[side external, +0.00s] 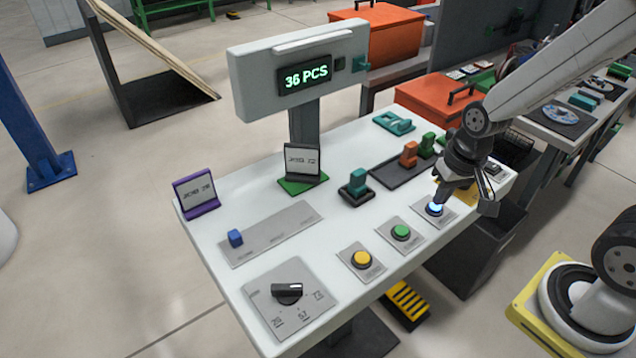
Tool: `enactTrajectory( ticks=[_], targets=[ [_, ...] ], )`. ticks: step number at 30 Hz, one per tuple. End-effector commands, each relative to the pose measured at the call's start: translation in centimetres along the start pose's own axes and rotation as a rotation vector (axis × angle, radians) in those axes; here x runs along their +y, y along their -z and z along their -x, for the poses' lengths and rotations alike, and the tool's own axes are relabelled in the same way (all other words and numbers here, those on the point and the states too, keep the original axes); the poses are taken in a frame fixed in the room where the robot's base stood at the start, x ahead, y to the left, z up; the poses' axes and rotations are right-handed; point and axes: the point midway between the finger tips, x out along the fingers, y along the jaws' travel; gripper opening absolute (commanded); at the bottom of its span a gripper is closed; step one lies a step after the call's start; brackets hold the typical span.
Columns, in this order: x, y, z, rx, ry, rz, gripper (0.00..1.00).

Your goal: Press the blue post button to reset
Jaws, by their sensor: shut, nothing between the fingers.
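The blue button (434,209) is lit and sits on a small grey plate near the right end of the white table, the last in a row of three buttons. My gripper (438,200) is shut and empty, pointing down with its fingertips at the blue button. I cannot tell whether the tips touch it. The green button (401,232) and the yellow button (362,259) stand in the same row to the left, each on its own plate.
A rotary knob (288,293), a slider with a blue handle (236,238), two job signs (302,162) and a dark tray (402,172) with orange and green pieces are on the table. The table's front edge runs close to the buttons.

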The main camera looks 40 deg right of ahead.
Motion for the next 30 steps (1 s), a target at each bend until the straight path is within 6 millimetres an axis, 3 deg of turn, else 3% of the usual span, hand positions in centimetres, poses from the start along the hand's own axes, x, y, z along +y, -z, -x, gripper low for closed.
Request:
enactTrajectory(
  ticks=[16,30],
  targets=[
    [3.0,1.1,-0.6,-0.338,0.089,-1.2,0.0],
    [5.0,4.8,0.5,-0.736,0.204,-2.108,0.0]
  ],
)
